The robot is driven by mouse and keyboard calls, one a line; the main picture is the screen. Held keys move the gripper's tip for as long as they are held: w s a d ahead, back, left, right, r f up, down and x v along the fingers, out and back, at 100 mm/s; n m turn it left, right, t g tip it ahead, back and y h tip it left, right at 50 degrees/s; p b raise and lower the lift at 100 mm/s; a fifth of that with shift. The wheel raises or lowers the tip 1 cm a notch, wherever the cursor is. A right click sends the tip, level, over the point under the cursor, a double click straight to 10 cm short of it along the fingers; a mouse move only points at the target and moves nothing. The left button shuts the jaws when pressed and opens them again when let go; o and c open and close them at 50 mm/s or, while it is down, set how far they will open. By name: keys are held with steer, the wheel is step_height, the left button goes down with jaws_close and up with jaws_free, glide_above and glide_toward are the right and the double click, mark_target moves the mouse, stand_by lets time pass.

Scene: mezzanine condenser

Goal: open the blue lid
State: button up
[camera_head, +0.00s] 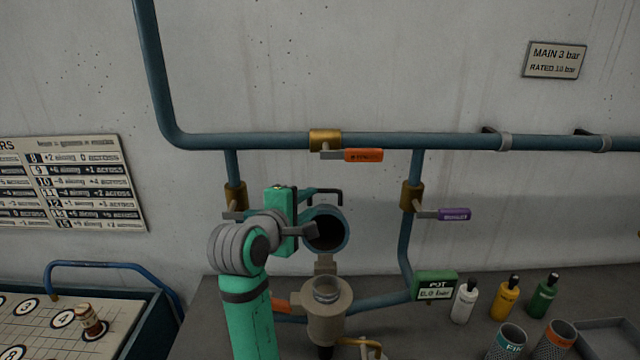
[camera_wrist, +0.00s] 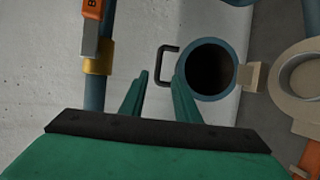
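The blue lid (camera_head: 343,229) is tipped up on its hinge above the beige pot (camera_head: 327,312), with its dark hollow inside facing out. The pot's round mouth is uncovered. In the wrist view the lid (camera_wrist: 232,68) stands beside the pot (camera_wrist: 298,84), joined by a beige hinge. The lid's black handle (camera_head: 339,197) also shows in the wrist view (camera_wrist: 161,66). My gripper (camera_wrist: 161,80) is open, its green fingers apart on either side of the handle's near end. The right finger overlaps the lid's edge in the picture. I cannot tell whether it touches.
Blue pipes with orange (camera_head: 363,155) and purple (camera_head: 454,214) valve handles run around the lid. A green pot gauge (camera_head: 435,286) is at right. Several bottles and two cups (camera_head: 508,342) stand on the bench at right. A game board (camera_head: 60,325) is at left.

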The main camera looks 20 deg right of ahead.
mark_target(324, 192)
steer(key=x, duration=1.1)
steer(key=shift+w+r, duration=0.1)
steer(key=shift+r, duration=0.05)
jaws_close()
